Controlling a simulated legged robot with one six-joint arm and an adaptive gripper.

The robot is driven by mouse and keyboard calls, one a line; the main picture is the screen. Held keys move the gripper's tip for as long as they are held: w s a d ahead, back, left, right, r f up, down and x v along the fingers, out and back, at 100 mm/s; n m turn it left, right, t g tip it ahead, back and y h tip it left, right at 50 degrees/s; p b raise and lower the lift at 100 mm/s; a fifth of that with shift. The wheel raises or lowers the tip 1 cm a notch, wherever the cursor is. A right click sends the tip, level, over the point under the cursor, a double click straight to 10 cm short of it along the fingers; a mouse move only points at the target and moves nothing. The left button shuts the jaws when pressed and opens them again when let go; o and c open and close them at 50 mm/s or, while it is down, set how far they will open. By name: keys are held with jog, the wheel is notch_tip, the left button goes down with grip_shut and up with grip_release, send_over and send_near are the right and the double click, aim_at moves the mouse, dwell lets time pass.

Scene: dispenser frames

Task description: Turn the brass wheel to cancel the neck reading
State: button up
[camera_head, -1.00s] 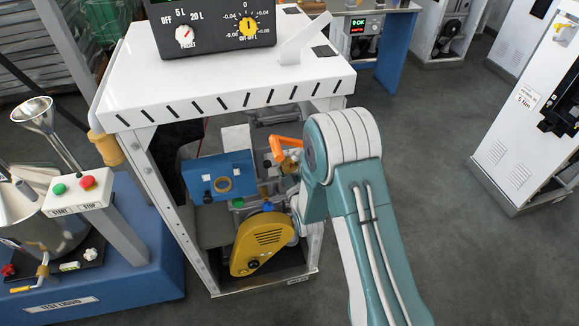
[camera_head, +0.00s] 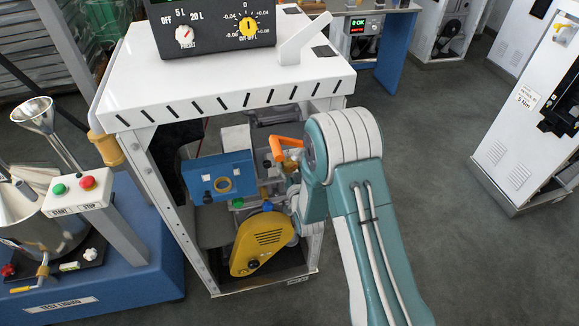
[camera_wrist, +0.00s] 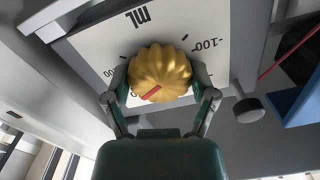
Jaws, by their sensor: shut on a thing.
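The brass wheel (camera_wrist: 160,70) is a fluted golden knob with a red mark near its lower left side, in the wrist view. It sits on a white plate (camera_wrist: 108,42) with black ticks, the letters "mL" and "-100" on its right side. My gripper (camera_wrist: 161,88) has one finger on each side of the wheel and is shut on it. In the head view my arm hides the gripper and the wheel. A yellow round knob (camera_head: 250,27) with a scale marked 0, -0.04 and -0.06 is on the black panel (camera_head: 212,40) at the top.
The dispenser's white top (camera_head: 230,85) overhangs the open frame. Inside are a blue box (camera_head: 222,178), an orange handle (camera_head: 284,145) and a yellow housing (camera_head: 260,240). A blue bench (camera_head: 140,270) with a steel vessel is at left.

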jog(key=shift+f+m, duration=0.15)
jog(key=shift+m, duration=1.05)
jog(key=o, duration=1)
jog(key=v, duration=1.1)
jog(key=shift+s+d, duration=0.1)
jog(key=shift+s, duration=0.3)
